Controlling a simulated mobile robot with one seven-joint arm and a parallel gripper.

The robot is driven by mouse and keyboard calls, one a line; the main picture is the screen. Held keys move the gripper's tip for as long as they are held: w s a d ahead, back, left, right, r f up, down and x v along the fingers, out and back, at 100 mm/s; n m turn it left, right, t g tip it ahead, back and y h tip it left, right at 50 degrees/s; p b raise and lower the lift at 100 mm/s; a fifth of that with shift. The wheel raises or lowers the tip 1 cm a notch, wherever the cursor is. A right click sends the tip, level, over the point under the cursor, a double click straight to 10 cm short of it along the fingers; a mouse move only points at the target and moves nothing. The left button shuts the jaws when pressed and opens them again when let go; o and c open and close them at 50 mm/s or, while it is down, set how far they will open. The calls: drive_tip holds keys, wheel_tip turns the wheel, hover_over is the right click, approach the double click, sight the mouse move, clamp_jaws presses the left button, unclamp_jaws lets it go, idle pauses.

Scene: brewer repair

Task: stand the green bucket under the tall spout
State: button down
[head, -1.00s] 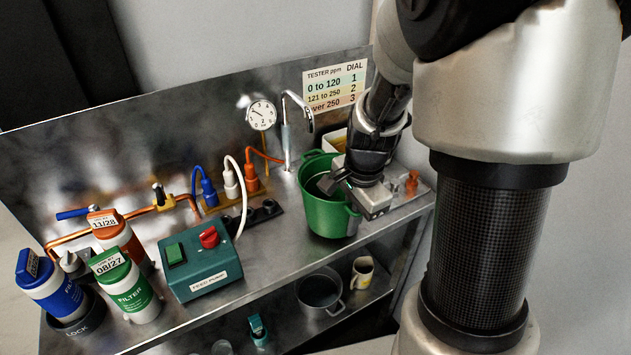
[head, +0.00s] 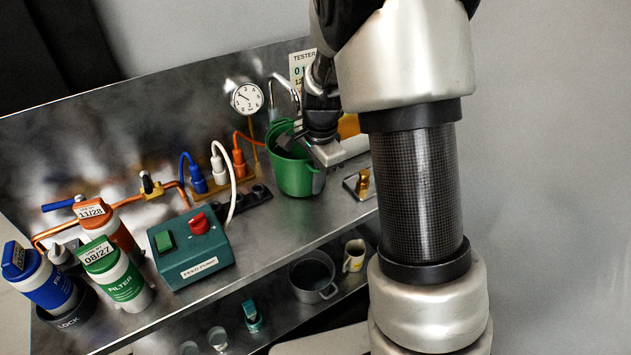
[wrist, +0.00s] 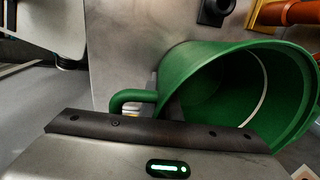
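The green bucket (head: 296,178) is upright at the back of the metal bench, close below the tall spout (head: 285,88), a thin curved metal tap. In the head view its rim lies roughly below the spout tip; whether its base touches the bench I cannot tell. My gripper (head: 308,147) is at the bucket's right rim, with one dark finger reaching inside, and appears shut on the bucket wall. In the wrist view the bucket (wrist: 185,72) lies beyond a dark finger, its mouth to the right and a handle at its left.
A pressure gauge (head: 247,98) and a row of coloured plugs (head: 218,172) stand left of the bucket. A teal feed pump box (head: 190,250) and several filters are farther left. A yellow-topped part (head: 362,183) is to the right. A grey pot (head: 312,277) and mug (head: 354,256) are on the lower shelf.

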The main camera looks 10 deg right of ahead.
drive_tip(key=shift+f, duration=0.2)
drive_tip(key=c, duration=2)
unclamp_jaws()
drive_tip(key=shift+r, duration=0.1)
wheel_tip(320, 180, up, 12)
drive_tip(key=s+p, duration=0.1)
drive_tip(key=p, duration=0.1)
drive_tip(key=s+r+n+t, duration=0.1)
drive_tip(key=s+r+n, duration=0.2)
drive_tip(key=s, duration=0.4)
drive_tip(key=s+r+n+t, duration=0.2)
drive_tip(key=s+r+n, duration=0.2)
drive_tip(key=s+n, duration=0.2)
drive_tip(key=s+a+r+n+t, duration=0.1)
drive_tip(key=s+r+n, duration=0.3)
drive_tip(key=s, duration=0.4)
drive_tip(key=shift+s+n, duration=0.3)
drive_tip(key=shift+n, duration=0.4)
